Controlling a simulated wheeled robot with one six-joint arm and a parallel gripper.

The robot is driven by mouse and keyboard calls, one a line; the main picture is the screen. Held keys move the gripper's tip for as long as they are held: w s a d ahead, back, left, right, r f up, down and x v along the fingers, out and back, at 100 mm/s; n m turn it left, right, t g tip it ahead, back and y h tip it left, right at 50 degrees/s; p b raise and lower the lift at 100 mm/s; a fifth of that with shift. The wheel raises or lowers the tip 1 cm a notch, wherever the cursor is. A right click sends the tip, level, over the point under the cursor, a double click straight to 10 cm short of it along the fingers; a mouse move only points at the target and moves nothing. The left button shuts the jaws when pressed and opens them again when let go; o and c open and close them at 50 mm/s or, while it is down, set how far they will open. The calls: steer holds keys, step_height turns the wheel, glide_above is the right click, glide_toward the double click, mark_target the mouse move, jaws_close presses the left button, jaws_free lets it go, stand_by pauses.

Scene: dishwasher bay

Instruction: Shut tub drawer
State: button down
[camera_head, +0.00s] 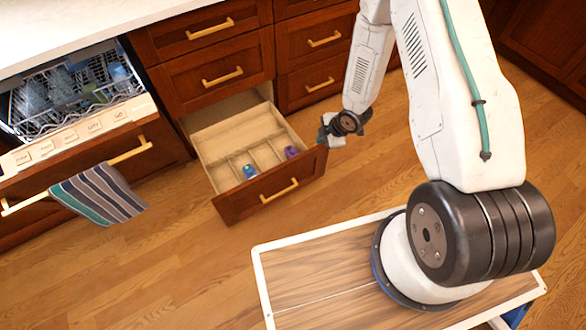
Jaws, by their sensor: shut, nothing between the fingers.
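The tub drawer (228,207) is a low wooden drawer with a dark red-brown front and a brass handle (279,191). It stands pulled out from the cabinet. Its pale inside has several divided slots, with a blue item (249,171) and a purple item (291,152) in them. My gripper (324,136) is shut and empty, at the right end of the drawer front near its top edge. I cannot tell whether it touches the drawer. The fingertips are small and partly hidden by the wrist.
The dishwasher (75,130) at the left is partly open, with a rack of dishes and a striped towel (98,195) on its handle. Closed drawers (318,40) flank the open one above and to the right. Wooden floor (170,270) is clear in front.

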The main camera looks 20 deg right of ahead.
steer(key=s+a+f+n+y, duration=0.2)
steer(key=s+a+f+y, duration=0.15)
steer(key=s+f, duration=0.45)
glide_toward(285, 171)
step_height(285, 171, down, 3)
steer(key=s+a, duration=0.1)
steer(key=s, duration=0.2)
steer(key=shift+h, duration=0.45)
steer(key=shift+w+a+f, duration=0.15)
steer(key=shift+w+a, duration=0.15)
steer(key=shift+w, duration=0.5)
steer(key=shift+w+a+f, duration=0.1)
steer(key=shift+w+a, duration=0.2)
steer(key=shift+w, duration=0.45)
steer(key=shift+w+a+f, duration=0.15)
steer(key=shift+w+a, duration=0.15)
steer(key=shift+w, duration=0.5)
